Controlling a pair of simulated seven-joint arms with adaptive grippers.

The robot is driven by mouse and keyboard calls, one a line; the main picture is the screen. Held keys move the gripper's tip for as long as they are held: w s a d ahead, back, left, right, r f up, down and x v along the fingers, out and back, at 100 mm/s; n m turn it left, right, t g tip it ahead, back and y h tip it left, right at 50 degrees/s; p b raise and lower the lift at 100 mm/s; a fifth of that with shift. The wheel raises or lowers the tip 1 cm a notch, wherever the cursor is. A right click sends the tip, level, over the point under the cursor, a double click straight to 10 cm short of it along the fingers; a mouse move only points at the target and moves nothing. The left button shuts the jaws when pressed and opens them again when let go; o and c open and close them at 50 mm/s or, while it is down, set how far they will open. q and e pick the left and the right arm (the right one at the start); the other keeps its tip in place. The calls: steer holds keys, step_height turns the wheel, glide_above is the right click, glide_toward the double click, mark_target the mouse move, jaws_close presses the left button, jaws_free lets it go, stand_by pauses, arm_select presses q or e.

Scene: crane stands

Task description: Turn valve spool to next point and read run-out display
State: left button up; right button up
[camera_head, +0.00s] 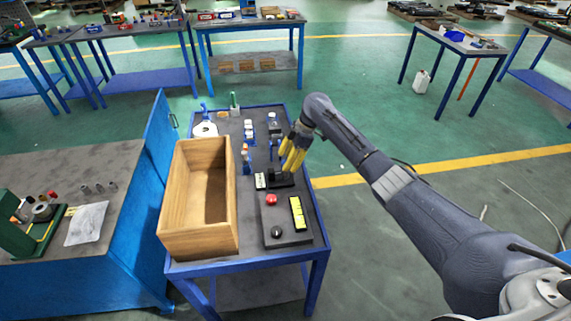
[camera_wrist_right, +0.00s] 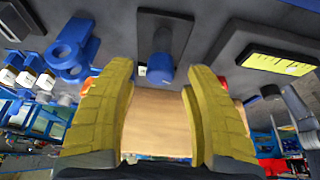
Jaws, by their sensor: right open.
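My right gripper (camera_head: 293,158) reaches in from the right over the blue-framed table, its yellow fingers pointing down above a small dark stand (camera_head: 283,181). In the right wrist view the gripper (camera_wrist_right: 163,110) is open, with nothing held between its fingers. A dark rod with a blue end (camera_wrist_right: 160,66) on a dark plate shows just beyond the gap; it may be the valve spool, but I cannot tell for sure. A yellow display-like panel (camera_head: 298,213) lies on a dark box; a yellow panel also shows in the wrist view (camera_wrist_right: 278,62). No reading is legible. My left gripper is out of view.
An open wooden box (camera_head: 228,210) takes up the table's left side. A red button (camera_head: 271,200) and a black knob (camera_head: 277,232) sit on the dark box. Small blue and white parts (camera_head: 249,130) stand behind. A blue cabinet (camera_head: 130,235) adjoins on the left.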

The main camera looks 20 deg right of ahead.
steer(key=shift+x, duration=0.95)
steer(key=shift+c, duration=0.3)
jaws_close()
